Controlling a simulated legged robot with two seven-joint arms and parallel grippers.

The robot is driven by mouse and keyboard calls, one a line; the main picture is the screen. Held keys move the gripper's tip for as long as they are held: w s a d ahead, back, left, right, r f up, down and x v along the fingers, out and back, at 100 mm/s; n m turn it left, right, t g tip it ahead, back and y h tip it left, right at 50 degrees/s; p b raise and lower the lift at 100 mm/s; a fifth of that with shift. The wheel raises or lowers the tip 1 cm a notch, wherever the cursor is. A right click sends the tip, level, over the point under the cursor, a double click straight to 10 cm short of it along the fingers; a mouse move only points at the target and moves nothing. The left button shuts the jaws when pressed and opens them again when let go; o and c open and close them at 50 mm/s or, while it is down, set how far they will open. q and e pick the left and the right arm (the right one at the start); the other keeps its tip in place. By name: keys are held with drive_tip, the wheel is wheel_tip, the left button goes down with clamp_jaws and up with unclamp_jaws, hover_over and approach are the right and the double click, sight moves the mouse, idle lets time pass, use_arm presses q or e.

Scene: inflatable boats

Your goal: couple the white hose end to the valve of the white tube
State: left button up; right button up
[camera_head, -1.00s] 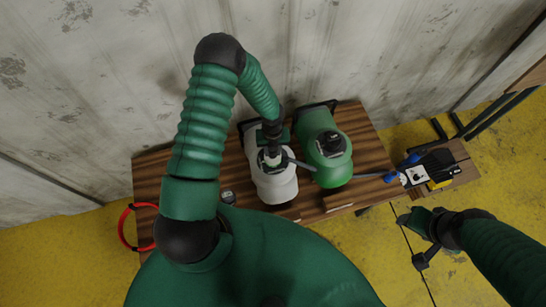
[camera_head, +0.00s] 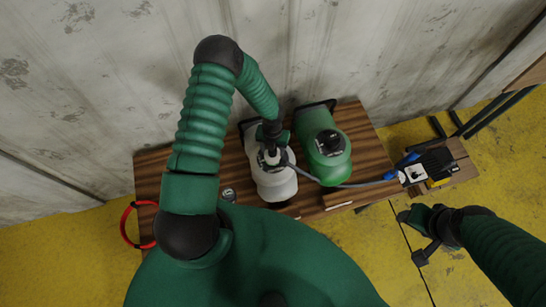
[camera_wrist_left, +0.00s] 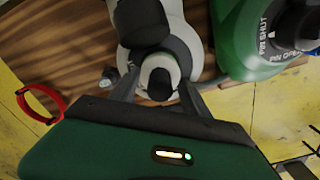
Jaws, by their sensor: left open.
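The white tube (camera_head: 275,185) stands on the wooden table, with its dark valve (camera_wrist_left: 142,22) at the top in the left wrist view. My left gripper (camera_head: 270,152) is over the valve area. In the left wrist view its two fingers are spread either side of a white, dark-centred round piece (camera_wrist_left: 160,76), seemingly the white hose end. The grey hose (camera_head: 345,186) leaves this spot to the right. I cannot tell whether the end is seated on the valve, as my gripper covers it in the head view. My right gripper (camera_head: 412,238) is empty, fingers apart, above the floor.
A green tube (camera_head: 328,160) with a dark valve stands just right of the white one; its valve dial shows in the left wrist view (camera_wrist_left: 292,28). A pump box (camera_head: 415,173) with blue parts is farther right. A red ring (camera_head: 128,226) hangs at the table's left edge.

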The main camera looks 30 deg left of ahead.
use_arm(q)
wheel_tip(320, 180, up, 17)
drive_tip(key=b, duration=0.1)
drive_tip(key=shift+f, duration=0.15)
